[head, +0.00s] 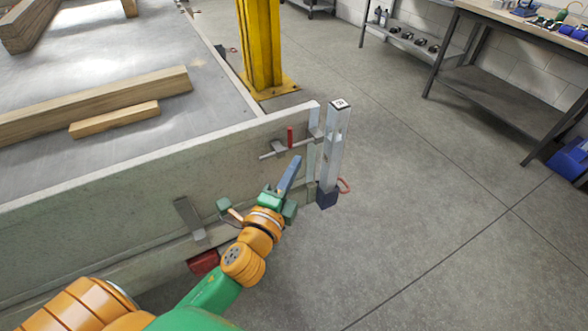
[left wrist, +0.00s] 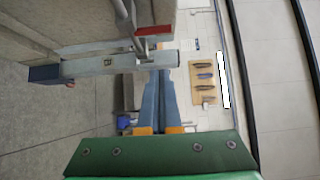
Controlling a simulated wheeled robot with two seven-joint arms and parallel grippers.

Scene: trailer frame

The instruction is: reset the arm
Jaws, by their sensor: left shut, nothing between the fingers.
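My left arm, orange and green, reaches in from the bottom of the head view. Its left gripper (head: 294,163) has blue-grey fingers, shut with nothing between them. The fingers point up and right, in front of the trailer's grey side board (head: 130,205). They appear just below a latch bar with a red handle (head: 290,137); I cannot tell whether they touch it. In the left wrist view the fingers (left wrist: 160,75) lie side by side near the metal post (left wrist: 95,67) and a red handle (left wrist: 153,30). My right gripper is not in view.
The upright metal post (head: 333,150) stands at the board's right end. Wooden beams (head: 100,100) lie on the trailer bed (head: 190,65). A yellow column (head: 262,45) rises behind. A workbench (head: 510,30) stands at the right. The floor (head: 420,190) between is clear.

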